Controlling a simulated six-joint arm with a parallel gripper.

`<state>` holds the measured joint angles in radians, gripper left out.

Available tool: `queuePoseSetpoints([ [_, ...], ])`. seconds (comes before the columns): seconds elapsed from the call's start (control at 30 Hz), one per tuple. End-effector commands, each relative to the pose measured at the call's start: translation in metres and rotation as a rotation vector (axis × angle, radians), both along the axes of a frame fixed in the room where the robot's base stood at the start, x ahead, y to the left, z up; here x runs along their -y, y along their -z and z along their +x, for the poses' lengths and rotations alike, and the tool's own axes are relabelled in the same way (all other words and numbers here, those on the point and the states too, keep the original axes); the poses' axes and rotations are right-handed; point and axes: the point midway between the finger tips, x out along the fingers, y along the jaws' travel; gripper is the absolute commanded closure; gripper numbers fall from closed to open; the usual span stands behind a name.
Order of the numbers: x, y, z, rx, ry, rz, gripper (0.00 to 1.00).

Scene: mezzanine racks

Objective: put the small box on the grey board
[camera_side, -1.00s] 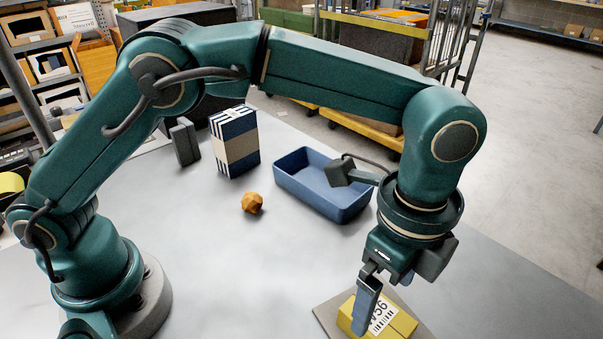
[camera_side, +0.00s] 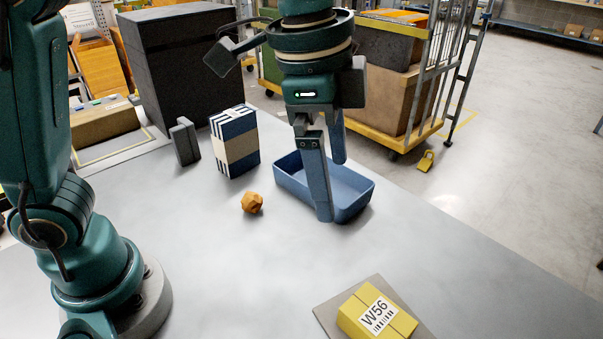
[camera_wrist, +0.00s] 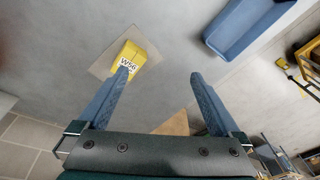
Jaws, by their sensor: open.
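The small box (camera_side: 377,313) is yellow with a white W56 label, and it lies on the grey board (camera_side: 327,313) at the lower right of the side view. In the wrist view the small box (camera_wrist: 131,55) rests on the grey board (camera_wrist: 105,62), with board showing around it. My gripper (camera_side: 331,190) is open and empty, raised in front of the blue tray and well apart from the small box. Its two blue fingers (camera_wrist: 158,82) are spread wide in the wrist view, and the left fingertip overlaps the box's near edge in the picture.
A blue tray (camera_side: 357,206) stands behind my fingers. An orange faceted ball (camera_side: 252,203), a striped carton (camera_side: 236,158) and a dark grey block (camera_side: 184,143) stand to its left. A large black case (camera_side: 185,70) is at the back.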

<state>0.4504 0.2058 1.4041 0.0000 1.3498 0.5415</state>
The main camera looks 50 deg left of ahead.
Motion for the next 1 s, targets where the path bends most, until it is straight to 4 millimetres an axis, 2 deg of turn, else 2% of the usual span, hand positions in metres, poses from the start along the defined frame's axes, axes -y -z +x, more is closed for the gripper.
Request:
queuePoseSetpoints([
  [0.03, -0.017, -0.006, -0.006, 0.023, -0.087, -0.020, 0.00],
  [0.17, -0.053, -0.009, -0.024, 0.080, -0.305, -0.072, 0.00],
  [0.4, -0.103, 0.010, -0.066, 0.184, -0.689, -0.171, 0.00],
  [0.5, -0.116, 0.022, -0.080, 0.220, -0.812, -0.206, 0.00],
  [0.67, -0.126, 0.036, -0.093, 0.256, -0.932, -0.241, 0.00],
  [1.0, -0.128, 0.041, -0.096, 0.262, -0.962, -0.250, 0.00],
])
